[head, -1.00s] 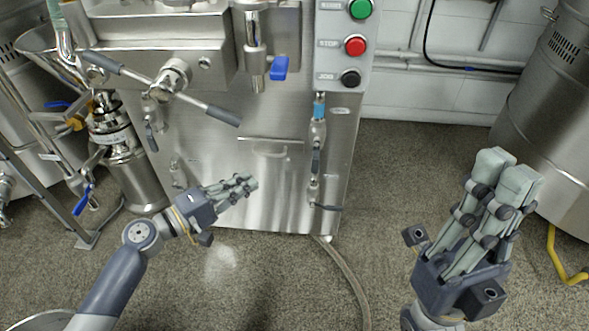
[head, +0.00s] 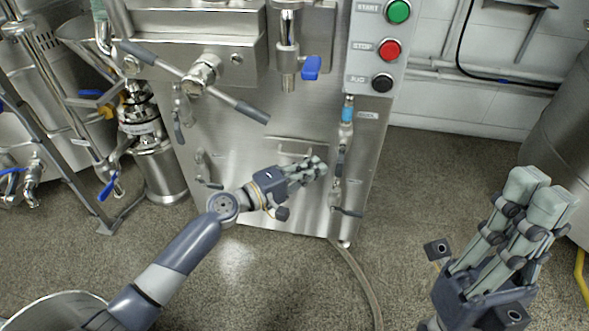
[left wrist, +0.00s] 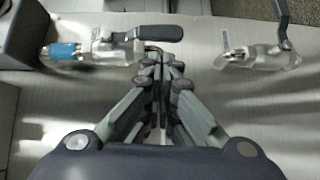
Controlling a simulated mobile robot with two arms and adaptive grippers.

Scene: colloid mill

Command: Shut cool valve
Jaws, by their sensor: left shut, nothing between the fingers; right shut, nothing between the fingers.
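A small valve with a blue fitting (head: 347,113) is on the right side of the steel cabinet front, beside a small label too blurred to read surely. Its dark lever (head: 341,158) lies in line with its pipe. In the left wrist view this valve (left wrist: 110,52) is at upper left, its lever (left wrist: 147,33) pointing right. A lower valve (head: 336,194) has its lever crosswise; it shows at right in the wrist view (left wrist: 262,57). My left gripper (head: 321,165) is shut and empty, its tips close beside the upper valve's lever; contact is unclear. My right gripper (head: 546,188) is shut and empty.
Green, red and black buttons (head: 390,50) are above the valve. A blue-handled tap (head: 311,68) and a long-handled bar (head: 200,80) stick out at upper left. A hose (head: 358,275) runs along the floor. Open floor lies between cabinet and right gripper.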

